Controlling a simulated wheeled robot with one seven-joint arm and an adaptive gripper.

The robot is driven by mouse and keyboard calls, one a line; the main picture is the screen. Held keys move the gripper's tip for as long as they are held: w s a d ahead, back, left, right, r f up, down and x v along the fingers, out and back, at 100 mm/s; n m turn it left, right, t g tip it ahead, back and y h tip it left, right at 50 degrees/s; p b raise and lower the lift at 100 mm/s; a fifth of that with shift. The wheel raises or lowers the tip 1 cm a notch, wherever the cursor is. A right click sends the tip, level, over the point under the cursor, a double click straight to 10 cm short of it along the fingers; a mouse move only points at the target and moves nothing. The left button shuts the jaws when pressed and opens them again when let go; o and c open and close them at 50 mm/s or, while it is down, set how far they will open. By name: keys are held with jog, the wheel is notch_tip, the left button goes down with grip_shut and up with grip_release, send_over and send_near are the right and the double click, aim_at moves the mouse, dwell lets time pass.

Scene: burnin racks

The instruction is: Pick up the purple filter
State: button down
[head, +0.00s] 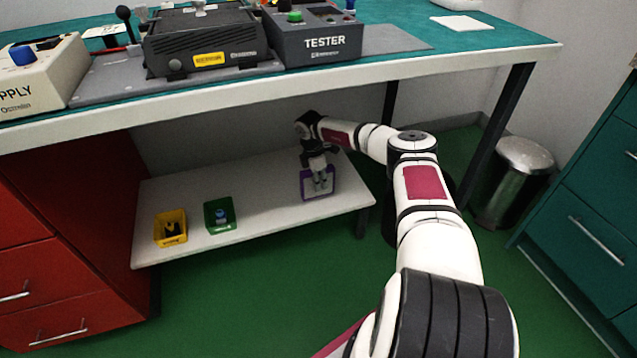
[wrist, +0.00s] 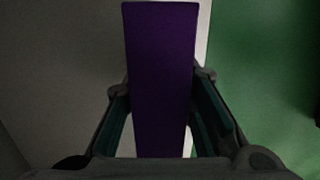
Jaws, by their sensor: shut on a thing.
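The purple filter (head: 305,187) is at the right part of the low white shelf under the bench in the head view. It looks like an upright block, partly covered by my gripper (head: 320,181). In the wrist view the purple filter (wrist: 160,70) fills the middle as a long flat purple face, between the two fingers of my gripper (wrist: 162,105). The fingers are shut on it from both sides. I cannot tell whether its underside touches the shelf.
The low white shelf (head: 262,213) also holds a yellow bin (head: 171,241) and a green bin (head: 229,226) to the left. The bench (head: 400,66) with the tester (head: 318,50) is overhead. A dark bench leg (head: 500,130) and a metal bin (head: 517,170) stand to the right.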

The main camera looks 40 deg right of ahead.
jog(key=s+a+p, duration=0.2)
jog(key=s+p, duration=0.1)
jog(key=s, duration=0.5)
jog(key=s+a+p, duration=0.3)
jog(key=s+p, duration=0.1)
jog(key=s, duration=0.5)
jog(key=shift+s+f+p, duration=0.15)
jog(key=shift+p, duration=0.15)
jog(key=w+d+b, duration=0.1)
jog(key=w+b, duration=0.1)
jog(key=w, duration=0.3)
jog(key=w+d+b, duration=0.2)
jog(key=w+b, duration=0.1)
jog(key=w, duration=0.3)
jog(key=w+d+b, duration=0.1)
jog(key=w+b, duration=0.2)
jog(key=w, duration=0.3)
jog(key=shift+d+f, duration=0.15)
jog(key=shift+d, duration=0.25)
jog(key=shift+w+d+f+b, duration=0.15)
jog(key=shift+f+b, duration=0.15)
jog(key=shift+b, duration=0.15)
jog(key=shift+f+b, duration=0.85)
jog(key=shift+f, duration=0.3)
